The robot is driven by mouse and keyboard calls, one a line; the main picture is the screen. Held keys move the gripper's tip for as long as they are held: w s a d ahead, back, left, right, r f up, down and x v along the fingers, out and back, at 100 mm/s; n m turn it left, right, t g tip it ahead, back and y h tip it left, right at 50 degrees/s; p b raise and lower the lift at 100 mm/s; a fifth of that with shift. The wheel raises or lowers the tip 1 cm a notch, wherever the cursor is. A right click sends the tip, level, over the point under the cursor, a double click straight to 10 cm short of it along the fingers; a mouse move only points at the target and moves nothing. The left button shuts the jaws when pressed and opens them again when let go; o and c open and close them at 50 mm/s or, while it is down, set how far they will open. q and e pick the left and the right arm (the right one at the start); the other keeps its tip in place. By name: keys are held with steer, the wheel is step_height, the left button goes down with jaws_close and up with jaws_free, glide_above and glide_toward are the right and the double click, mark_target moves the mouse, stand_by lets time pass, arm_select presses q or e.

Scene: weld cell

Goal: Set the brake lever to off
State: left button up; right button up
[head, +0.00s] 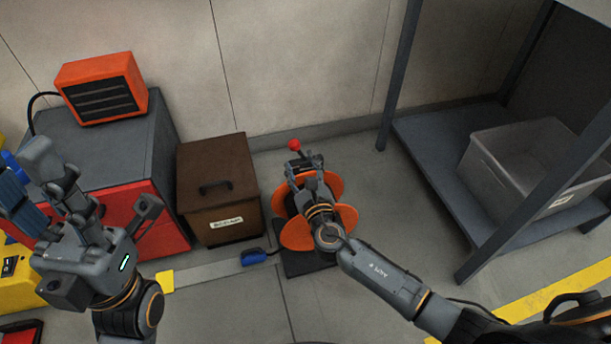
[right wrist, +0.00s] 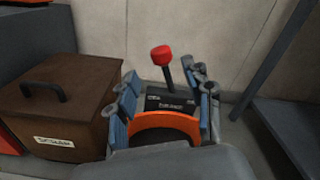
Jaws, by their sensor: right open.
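The brake lever (head: 294,146) is a dark rod with a red knob on the far side of an orange cable reel (head: 329,223). In the right wrist view the lever (right wrist: 162,56) rises from a dark housing (right wrist: 168,101) with small pale lettering, too small to read surely. The rod leans a little left there. My right gripper (head: 305,166) is open above the reel, its fingers pointing toward the lever. In the right wrist view the knob shows between and beyond the blue-padded fingers, apart from them. My left gripper (head: 32,165) is open and empty at the left.
A brown lidded box (head: 215,178) stands left of the reel. An orange heater-like unit (head: 101,87) sits on a grey and red cabinet (head: 150,165). A blue connector (head: 254,257) lies on the floor. A grey shelf (head: 430,140) with a clear bin (head: 515,165) stands right.

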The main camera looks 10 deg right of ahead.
steer(key=s, duration=0.4)
steer(key=shift+s, duration=0.2)
